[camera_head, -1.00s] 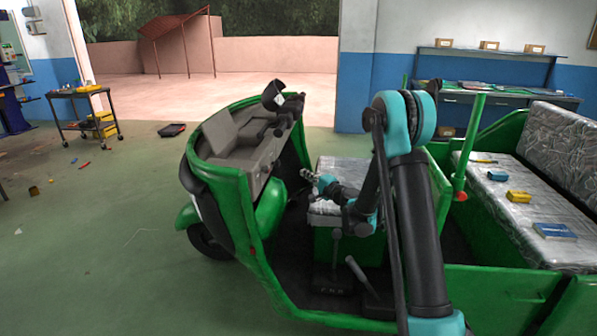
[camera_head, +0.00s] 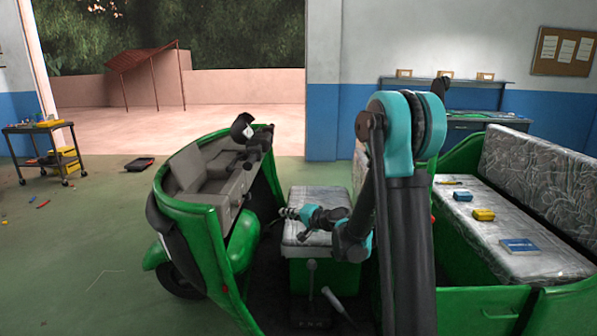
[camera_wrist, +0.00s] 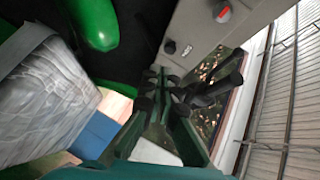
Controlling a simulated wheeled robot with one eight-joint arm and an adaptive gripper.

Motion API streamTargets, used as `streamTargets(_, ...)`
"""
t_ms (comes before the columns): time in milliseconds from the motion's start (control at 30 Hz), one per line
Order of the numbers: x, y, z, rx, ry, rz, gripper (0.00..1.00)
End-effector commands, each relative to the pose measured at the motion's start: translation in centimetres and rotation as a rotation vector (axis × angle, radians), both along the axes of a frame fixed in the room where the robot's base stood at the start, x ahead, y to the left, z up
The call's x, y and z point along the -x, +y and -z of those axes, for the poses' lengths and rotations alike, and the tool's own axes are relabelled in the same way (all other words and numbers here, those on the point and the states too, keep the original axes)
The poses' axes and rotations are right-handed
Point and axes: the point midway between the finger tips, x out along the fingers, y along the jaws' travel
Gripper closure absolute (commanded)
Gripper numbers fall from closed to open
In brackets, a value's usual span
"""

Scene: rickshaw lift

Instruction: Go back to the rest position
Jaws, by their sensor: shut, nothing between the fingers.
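My gripper (camera_head: 287,212) is at the end of my teal and black arm, over the front seat (camera_head: 322,198) of the green rickshaw (camera_head: 215,240). Its fingers are shut with nothing between them. In the wrist view the gripper (camera_wrist: 168,88) points toward the grey dashboard (camera_wrist: 205,35), with dark floor beside it. The wrapped seat also shows at the left of the wrist view (camera_wrist: 45,100). My upper arm hides part of the rickshaw's middle in the head view.
The grey dashboard and handlebar (camera_head: 252,145) stand left of the arm. The rear bench (camera_head: 490,225) at right holds a yellow item (camera_head: 484,215) and a blue box (camera_head: 520,246). A tool cart (camera_head: 42,150) stands at far left.

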Motion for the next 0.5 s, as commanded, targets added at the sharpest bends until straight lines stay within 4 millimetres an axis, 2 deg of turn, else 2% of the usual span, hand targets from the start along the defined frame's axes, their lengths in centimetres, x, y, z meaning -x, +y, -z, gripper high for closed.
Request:
streamTargets(33,1.7,-0.8,-0.2,0.06,0.001,-0.013,1.0)
streamTargets(267,9.2,-4.9,1.0,0.348,0.031,-0.076,1.0)
streamTargets(500,17.9,-10.6,3.7,0.646,0.102,-0.125,1.0)
